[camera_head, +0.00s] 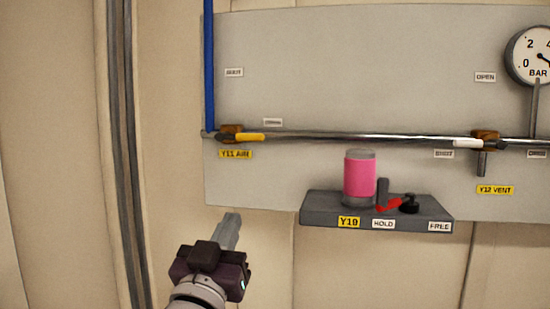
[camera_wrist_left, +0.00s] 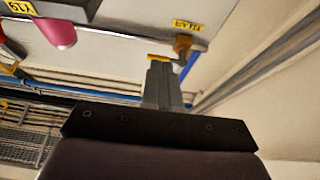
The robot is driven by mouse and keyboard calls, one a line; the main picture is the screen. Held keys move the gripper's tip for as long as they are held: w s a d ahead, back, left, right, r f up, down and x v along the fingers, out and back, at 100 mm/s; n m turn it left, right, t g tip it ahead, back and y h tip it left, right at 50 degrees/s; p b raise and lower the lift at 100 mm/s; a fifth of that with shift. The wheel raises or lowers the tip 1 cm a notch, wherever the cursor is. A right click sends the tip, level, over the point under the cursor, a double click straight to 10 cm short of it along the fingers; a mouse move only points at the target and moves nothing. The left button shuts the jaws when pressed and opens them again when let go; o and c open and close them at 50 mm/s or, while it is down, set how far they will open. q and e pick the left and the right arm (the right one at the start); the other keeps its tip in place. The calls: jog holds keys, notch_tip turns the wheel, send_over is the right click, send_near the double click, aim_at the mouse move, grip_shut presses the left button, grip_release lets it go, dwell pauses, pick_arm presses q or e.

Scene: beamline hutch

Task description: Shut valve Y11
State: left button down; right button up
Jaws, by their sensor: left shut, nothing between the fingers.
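Valve Y11 has a brass body (camera_head: 231,132) on a horizontal pipe at the left of the grey panel. Its yellow handle (camera_head: 250,137) points right, in line with the pipe. The yellow tag Y11 AIR (camera_head: 235,154) is below it. A small white tag (camera_head: 234,72) above the valve seems to read SHUT; the tag (camera_head: 272,122) by the handle's tip is too blurred to read. My left gripper (camera_head: 231,219) is shut and empty, below the valve and apart from it in the head view. In the left wrist view its fingertips (camera_wrist_left: 160,66) overlap the yellow handle (camera_wrist_left: 157,57).
A blue pipe (camera_head: 209,65) rises from the pipe's left end. Valve Y12 (camera_head: 487,140) and a gauge (camera_head: 530,55) are farther right.

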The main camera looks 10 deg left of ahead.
pick_arm(q)
notch_tip(320, 180, up, 3)
jog(key=s+t, duration=0.1)
jog(key=t, duration=0.1)
jog(key=p, duration=1)
send_near(252, 138)
jog(key=x, duration=0.6)
jog(key=shift+w, duration=0.4)
jog(key=shift+n+y, duration=0.3)
jog(key=shift+y, duration=0.1)
jog(key=shift+d+r+n+b, duration=0.1)
jog(key=shift+r+n+b, duration=0.2)
jog(key=shift+n, duration=0.2)
